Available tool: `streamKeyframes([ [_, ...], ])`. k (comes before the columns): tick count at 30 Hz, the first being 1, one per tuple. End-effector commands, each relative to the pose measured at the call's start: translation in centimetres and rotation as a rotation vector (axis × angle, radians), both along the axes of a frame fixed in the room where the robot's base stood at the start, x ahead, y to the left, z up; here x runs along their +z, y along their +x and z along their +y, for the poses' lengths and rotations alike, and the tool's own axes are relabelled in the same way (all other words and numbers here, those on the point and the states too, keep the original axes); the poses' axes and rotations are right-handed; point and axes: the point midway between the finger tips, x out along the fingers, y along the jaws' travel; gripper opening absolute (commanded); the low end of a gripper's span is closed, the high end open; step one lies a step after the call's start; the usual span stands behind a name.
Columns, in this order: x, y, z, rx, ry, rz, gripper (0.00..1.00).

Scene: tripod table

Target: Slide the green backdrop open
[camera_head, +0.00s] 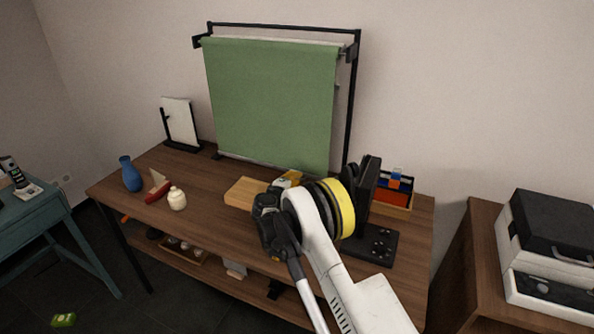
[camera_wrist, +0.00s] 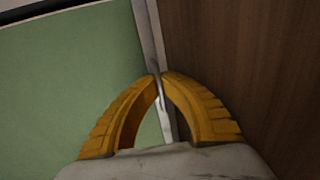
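The green backdrop (camera_head: 270,100) hangs from a black stand (camera_head: 351,100) at the back of the wooden table, drawn down almost to the tabletop. In the wrist view the green cloth (camera_wrist: 65,85) fills the left side, with its pale bottom bar (camera_wrist: 148,35) running down the middle. My gripper (camera_head: 291,177) is low at the backdrop's bottom edge, right of its middle. In the wrist view the yellow fingertips (camera_wrist: 160,77) are closed together on the bar, one on each side of it. My arm hides part of the table.
A wooden block (camera_head: 243,193) lies left of my gripper. A blue vase (camera_head: 131,174), a cream jar (camera_head: 177,199) and a small boat (camera_head: 157,187) stand at the table's left. A black monitor-like object (camera_head: 366,190) and a coloured box (camera_head: 394,190) are to the right.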

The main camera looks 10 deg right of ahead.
Motion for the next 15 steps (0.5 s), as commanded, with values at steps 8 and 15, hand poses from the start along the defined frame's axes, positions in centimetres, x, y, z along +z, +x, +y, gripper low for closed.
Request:
streamKeyframes([
  [8,-0.99,-0.03,0.04,0.0,0.001,0.001,0.0],
  [15,-0.96,-0.04,0.05,0.0,0.001,0.001,0.0],
])
